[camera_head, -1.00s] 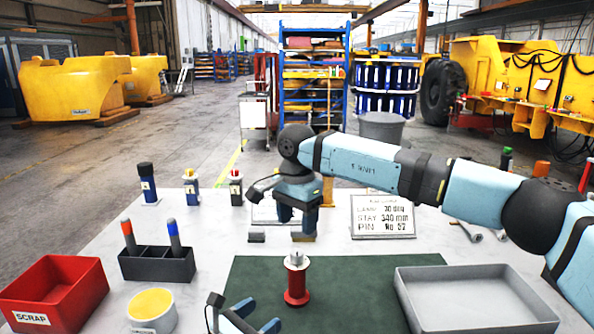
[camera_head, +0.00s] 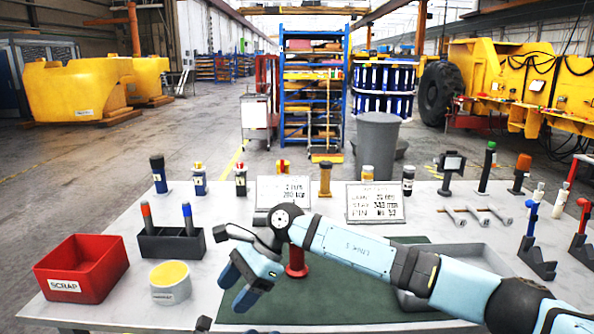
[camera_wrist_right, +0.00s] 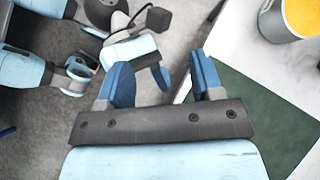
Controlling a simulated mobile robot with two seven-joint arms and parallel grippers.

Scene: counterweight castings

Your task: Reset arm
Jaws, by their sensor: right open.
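My right gripper (camera_head: 240,290) is open and empty, tilted down over the left part of the green mat (camera_head: 270,310). In the right wrist view its two blue fingers (camera_wrist_right: 158,82) stand apart with nothing between them. My left gripper (camera_wrist_right: 150,60) shows behind these fingers in the right wrist view, partly covered; I cannot tell its opening. Only a small dark piece of it shows at the bottom of the head view. A red spindle part (camera_head: 297,264) stands on the mat, largely hidden by my right arm.
A red scrap bin (camera_head: 82,268), a yellow-topped pot (camera_head: 170,283) and a black holder with two markers (camera_head: 170,243) stand left of my right gripper. A grey tray (camera_head: 470,256) lies partly behind my right arm. Signs and several posts line the back.

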